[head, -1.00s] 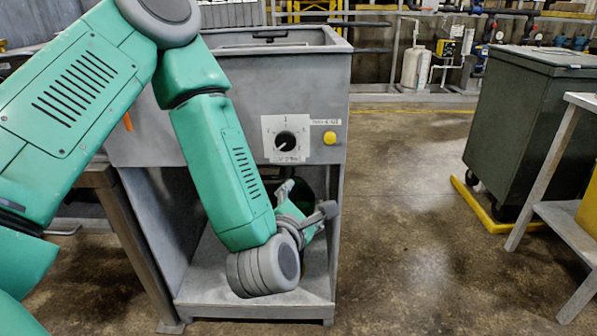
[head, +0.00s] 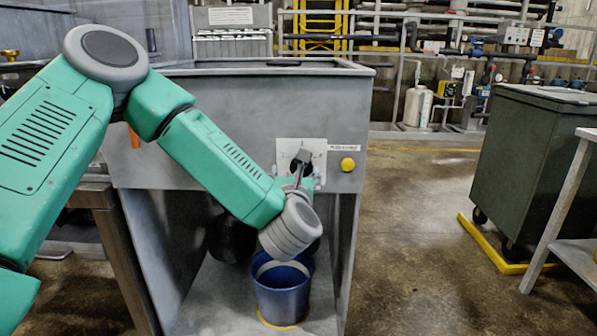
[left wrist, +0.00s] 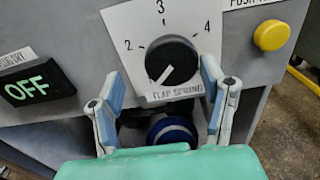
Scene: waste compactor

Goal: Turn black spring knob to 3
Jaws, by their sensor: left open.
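The black spring knob (left wrist: 172,61) sits on a white dial plate (left wrist: 122,30) in the left wrist view. The numbers 2, 3 and 4 run around its top, with 3 above it. Its white pointer line points to the lower left, below the 2. My left gripper (left wrist: 163,76) is open and empty, one finger on each side of the knob's lower part. I cannot tell whether either finger touches it. In the head view my left gripper (head: 303,160) is in front of the dial plate and mostly hides the knob.
A yellow button (left wrist: 271,35) is right of the dial plate, and a dark OFF display (left wrist: 37,85) is on the left. A blue bucket (head: 282,292) stands inside the grey compactor (head: 225,84) below. A dark green bin (head: 532,155) stands at the right; floor between is clear.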

